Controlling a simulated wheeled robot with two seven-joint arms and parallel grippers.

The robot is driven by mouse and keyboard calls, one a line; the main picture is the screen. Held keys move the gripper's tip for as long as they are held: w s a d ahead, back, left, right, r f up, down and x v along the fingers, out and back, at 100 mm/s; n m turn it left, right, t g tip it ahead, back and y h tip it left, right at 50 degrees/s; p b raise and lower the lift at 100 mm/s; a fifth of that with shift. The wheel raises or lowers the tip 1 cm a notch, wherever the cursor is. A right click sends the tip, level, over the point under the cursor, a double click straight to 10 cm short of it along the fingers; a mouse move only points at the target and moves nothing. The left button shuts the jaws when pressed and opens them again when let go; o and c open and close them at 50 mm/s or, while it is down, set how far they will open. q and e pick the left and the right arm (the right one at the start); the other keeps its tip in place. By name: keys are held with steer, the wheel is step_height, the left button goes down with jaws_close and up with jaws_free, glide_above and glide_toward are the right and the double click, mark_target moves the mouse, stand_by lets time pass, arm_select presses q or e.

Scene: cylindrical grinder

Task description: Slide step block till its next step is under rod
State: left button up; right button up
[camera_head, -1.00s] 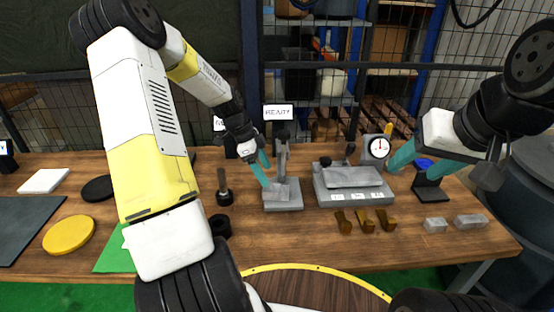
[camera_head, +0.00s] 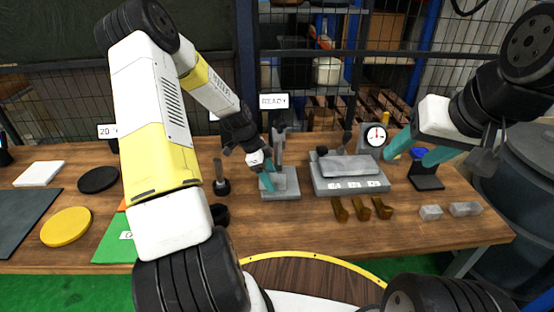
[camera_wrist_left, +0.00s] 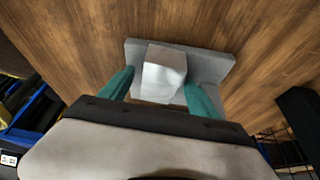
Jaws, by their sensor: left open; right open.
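The step block (camera_wrist_left: 163,73) is a light grey block on a grey base plate (camera_wrist_left: 212,66) in the left wrist view. My left gripper (camera_wrist_left: 160,88) is open, with one teal finger on each side of the block. Small gaps seem to show, and contact cannot be told. In the head view the left gripper (camera_head: 270,183) is low at the left part of the base plate (camera_head: 290,192), partly covering the block. An upright grey post (camera_head: 279,147) stands at the back of this plate. The rod's height over the steps cannot be told. My right gripper (camera_head: 412,160) is open and empty at the right.
A grey grinder-like fixture (camera_head: 348,172) stands right of the plate, with a dial gauge (camera_head: 374,137) behind. Several brown pieces (camera_head: 361,209) lie in front. Dark upright tool (camera_head: 221,181) stands left. Grey blocks (camera_head: 465,209) lie at the right. The table's front strip is clear.

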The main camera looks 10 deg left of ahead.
arm_select(q)
jaws_close()
stand_by(0.3)
steer(key=shift+w+d, duration=0.1)
